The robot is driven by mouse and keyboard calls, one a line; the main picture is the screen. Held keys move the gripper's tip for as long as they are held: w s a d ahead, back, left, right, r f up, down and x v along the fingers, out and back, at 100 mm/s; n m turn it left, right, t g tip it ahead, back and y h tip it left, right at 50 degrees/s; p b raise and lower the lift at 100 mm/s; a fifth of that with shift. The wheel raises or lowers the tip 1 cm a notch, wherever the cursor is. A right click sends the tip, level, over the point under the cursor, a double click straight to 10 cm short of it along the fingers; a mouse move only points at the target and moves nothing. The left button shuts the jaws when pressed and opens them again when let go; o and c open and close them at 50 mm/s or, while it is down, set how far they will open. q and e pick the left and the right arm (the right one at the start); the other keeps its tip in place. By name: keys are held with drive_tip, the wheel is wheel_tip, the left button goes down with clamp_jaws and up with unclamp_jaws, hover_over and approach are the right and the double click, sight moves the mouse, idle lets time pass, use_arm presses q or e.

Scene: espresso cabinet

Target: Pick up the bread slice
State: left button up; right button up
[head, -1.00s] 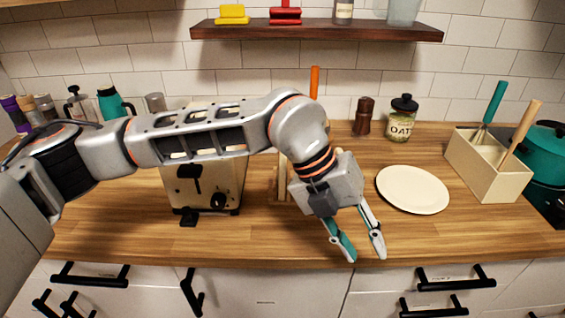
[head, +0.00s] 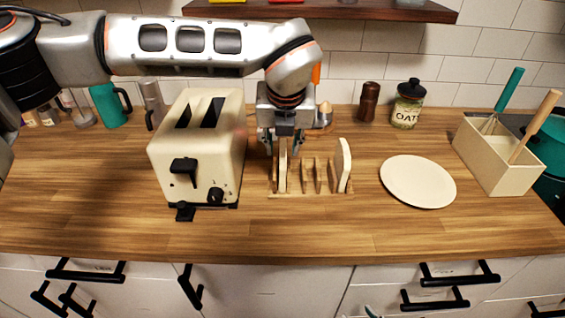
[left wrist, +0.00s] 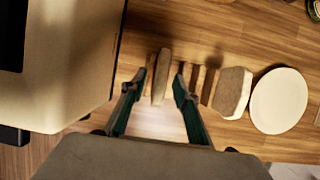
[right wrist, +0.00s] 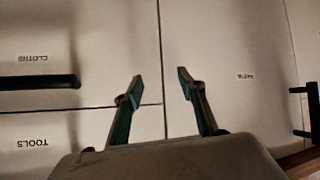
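A wooden rack (head: 318,194) stands on the counter between toaster and plate. One bread slice (head: 283,172) stands upright at its left end, and another bread slice (head: 344,165) leans at its right end. My left gripper (head: 283,143) points down over the left slice. In the left wrist view its fingers (left wrist: 158,84) are open, one on each side of the left slice (left wrist: 161,77); I cannot tell whether they touch it. The right slice (left wrist: 232,92) lies outside the fingers. My right gripper (right wrist: 156,85) is open and empty, facing the cabinet fronts.
A cream toaster (head: 197,147) stands close left of the rack. A white plate (head: 418,181) lies to the right, with a utensil box (head: 497,165) beyond it. An oats jar (head: 408,105) and brown mill (head: 368,102) stand behind. The counter front is clear.

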use_arm(q)
drive_tip(key=shift+x, duration=1.3)
drive_tip(key=shift+d, duration=0.1)
clamp_jaws()
drive_tip(key=shift+r, duration=0.1)
